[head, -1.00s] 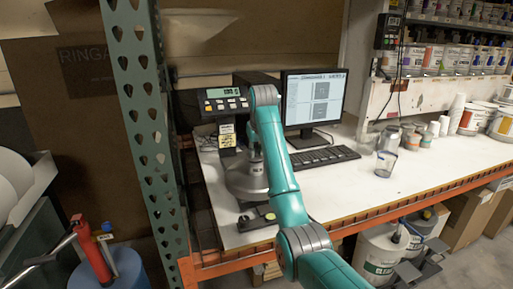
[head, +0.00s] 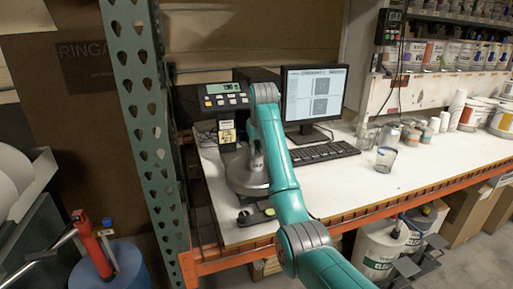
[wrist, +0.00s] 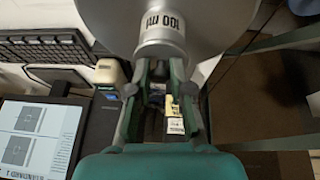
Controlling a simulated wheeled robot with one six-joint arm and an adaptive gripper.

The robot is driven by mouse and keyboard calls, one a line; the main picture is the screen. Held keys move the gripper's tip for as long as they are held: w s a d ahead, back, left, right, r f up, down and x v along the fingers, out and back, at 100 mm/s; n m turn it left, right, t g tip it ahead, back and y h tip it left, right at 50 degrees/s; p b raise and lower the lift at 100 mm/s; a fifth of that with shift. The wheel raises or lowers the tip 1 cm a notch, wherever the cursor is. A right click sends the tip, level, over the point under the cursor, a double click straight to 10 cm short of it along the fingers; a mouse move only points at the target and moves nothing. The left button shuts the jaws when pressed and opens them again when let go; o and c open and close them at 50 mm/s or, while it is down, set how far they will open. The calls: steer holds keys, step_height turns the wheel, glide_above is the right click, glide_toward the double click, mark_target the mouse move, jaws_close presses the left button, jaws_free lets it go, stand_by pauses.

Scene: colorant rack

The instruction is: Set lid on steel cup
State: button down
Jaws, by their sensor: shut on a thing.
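The steel cup (wrist: 168,22), marked "100 ml" upside down in the wrist view, stands on the round grey plate (wrist: 110,14) of the scale. In the head view the plate (head: 241,181) lies below my gripper (head: 256,158), and the cup is mostly hidden there. My gripper (wrist: 163,66) also shows in the wrist view, its two fingers close together at the cup's near, upper end. They are shut on a small pale piece (wrist: 164,50) that looks like the lid. It is touching or almost touching the cup's top; I cannot tell which.
The scale's display (head: 222,97) stands behind. A monitor (head: 314,96) and a keyboard (head: 322,153) are to the right. A green perforated post (head: 143,110) rises on the left.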

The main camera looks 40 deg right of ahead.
steer(key=shift+f, duration=0.15)
steer(key=c, duration=1)
jaws_free()
steer(key=shift+o, duration=0.2)
step_height(320, 180, up, 10)
